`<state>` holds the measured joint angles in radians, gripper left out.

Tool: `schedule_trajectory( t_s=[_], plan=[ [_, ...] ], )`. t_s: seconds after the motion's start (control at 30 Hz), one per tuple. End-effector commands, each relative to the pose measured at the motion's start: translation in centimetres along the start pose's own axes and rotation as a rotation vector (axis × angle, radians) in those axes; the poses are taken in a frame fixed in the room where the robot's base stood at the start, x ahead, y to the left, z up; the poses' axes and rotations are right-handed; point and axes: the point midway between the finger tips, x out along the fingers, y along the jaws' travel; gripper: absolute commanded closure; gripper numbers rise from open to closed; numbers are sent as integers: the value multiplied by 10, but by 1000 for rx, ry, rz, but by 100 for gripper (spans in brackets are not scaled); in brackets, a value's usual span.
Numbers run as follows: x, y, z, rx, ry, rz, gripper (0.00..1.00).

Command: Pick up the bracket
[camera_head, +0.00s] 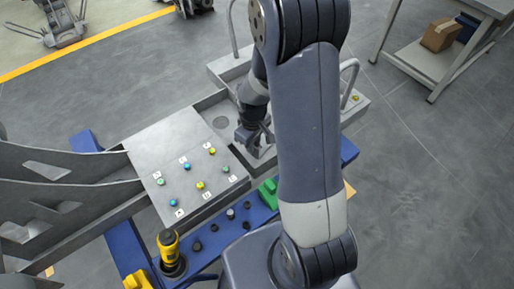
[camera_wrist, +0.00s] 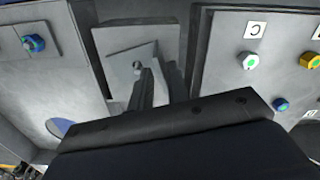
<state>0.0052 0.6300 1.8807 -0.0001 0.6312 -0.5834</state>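My gripper (camera_head: 254,138) hangs over the recessed compartment just right of the panel with coloured knobs, partly hidden behind my arm. A pale grey metal piece that looks like the bracket (camera_head: 266,151) shows beside the fingertips. In the wrist view, a grey angled plate with a small round feature, probably the same bracket (camera_wrist: 128,66), lies in the recess straight ahead of my gripper (camera_wrist: 154,82). The fingers overlap it in this view. I cannot tell whether they touch it or how wide they are apart.
The knob panel (camera_head: 180,145) has several coloured knobs and letter labels. A blue frame (camera_head: 225,232) runs along the front, with a yellow-black tool (camera_head: 169,250) standing on it. Curved grey plates (camera_head: 60,180) stand at left. A cart with a cardboard box (camera_head: 438,36) is at upper right.

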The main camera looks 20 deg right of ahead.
Motion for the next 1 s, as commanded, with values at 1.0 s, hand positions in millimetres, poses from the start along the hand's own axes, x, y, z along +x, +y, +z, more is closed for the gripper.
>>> schedule_trajectory(
  t_s=[1.0],
  plan=[
    [32, -1, -2, 0, 1, 0, 100]
  ],
)
